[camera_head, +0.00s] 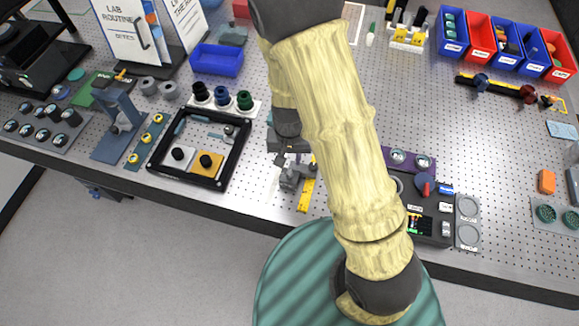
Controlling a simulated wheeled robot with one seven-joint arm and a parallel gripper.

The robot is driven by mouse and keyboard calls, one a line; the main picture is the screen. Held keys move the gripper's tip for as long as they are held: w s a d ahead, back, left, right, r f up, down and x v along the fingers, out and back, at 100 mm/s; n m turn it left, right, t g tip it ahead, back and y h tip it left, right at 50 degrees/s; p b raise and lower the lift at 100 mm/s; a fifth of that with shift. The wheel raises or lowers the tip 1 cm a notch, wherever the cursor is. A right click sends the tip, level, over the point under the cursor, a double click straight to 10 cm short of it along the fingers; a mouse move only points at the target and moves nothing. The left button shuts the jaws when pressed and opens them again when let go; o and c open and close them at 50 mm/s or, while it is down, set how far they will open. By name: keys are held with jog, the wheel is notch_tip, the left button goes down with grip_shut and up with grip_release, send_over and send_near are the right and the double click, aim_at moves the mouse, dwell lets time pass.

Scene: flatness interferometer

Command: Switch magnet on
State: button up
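My gripper (289,180) hangs above the front part of the perforated bench, left of my pale yellow arm. Its fingers are small and partly merge with the grey parts below, so I cannot tell whether they are open or shut. A yellow strip (306,195) lies just right of it. I cannot clearly pick out the magnet or its switch. A dark box (432,226) with small coloured parts stands right of my arm, with a blue round part and red lever (424,187) at its back. My arm hides part of the bench between the gripper and this box.
A black-framed tray (155,157) and a blue-grey stand (122,128) are left of my gripper. Black, blue and green knobs (222,98) stand behind the tray. Blue and red bins (507,44) line the back right. The bench's front edge (240,211) runs nearby.

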aim_at(290, 170)
jog(key=shift+f, duration=3.2)
jog(key=shift+c, duration=0.4)
grip_shut()
